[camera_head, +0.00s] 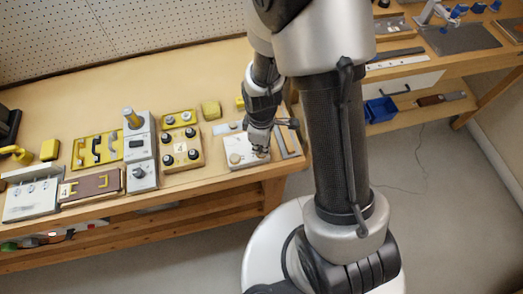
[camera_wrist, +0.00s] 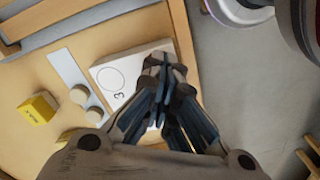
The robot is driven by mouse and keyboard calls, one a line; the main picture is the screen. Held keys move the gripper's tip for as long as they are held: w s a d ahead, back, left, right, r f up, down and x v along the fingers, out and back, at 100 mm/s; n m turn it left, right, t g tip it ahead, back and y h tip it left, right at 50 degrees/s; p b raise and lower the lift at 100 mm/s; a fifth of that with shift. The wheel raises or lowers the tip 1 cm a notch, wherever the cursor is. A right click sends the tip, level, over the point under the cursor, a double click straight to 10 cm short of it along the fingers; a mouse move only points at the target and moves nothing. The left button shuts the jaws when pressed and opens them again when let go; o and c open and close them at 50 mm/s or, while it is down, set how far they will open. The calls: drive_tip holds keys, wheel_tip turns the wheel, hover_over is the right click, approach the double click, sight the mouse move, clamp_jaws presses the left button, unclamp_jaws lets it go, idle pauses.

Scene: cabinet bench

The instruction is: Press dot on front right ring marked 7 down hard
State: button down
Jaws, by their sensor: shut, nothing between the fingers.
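A white board (camera_head: 248,162) lies near the bench's front edge in the head view. It also shows in the wrist view (camera_wrist: 133,62), with a thin black ring (camera_wrist: 110,79) and a small printed mark beside it that looks like a 3. My gripper (camera_head: 262,151) is shut and empty, pointing down over the board's right part. In the wrist view my gripper's fingers (camera_wrist: 158,68) cover part of the board. I cannot see a ring marked 7 or its dot; the fingers may hide them. Whether the fingertips touch the board is unclear.
Round wooden pieces (camera_wrist: 79,95) lie beside the board, with a yellow block (camera_wrist: 38,107) farther left.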

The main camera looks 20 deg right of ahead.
wheel_tip(320, 180, up, 11)
drive_tip(key=p, duration=0.8)
drive_tip(key=shift+p, duration=0.3)
idle(0.4)
drive_tip(key=s+d+r+m+t+b, duration=0.1)
drive_tip(key=s+r+m, duration=0.4)
drive_tip(key=r, duration=0.7)
drive_tip(key=s+d+r+m+t+b, duration=0.1)
drive_tip(key=s+r+m, duration=0.5)
drive_tip(key=r, duration=0.6)
drive_tip(key=s+t+b, duration=0.1)
drive_tip(key=s+t, duration=0.1)
drive_tip(key=shift+s+d+m+t, duration=0.15)
drive_tip(key=shift+d+m+t, duration=0.1)
drive_tip(key=shift+m+t, duration=0.05)
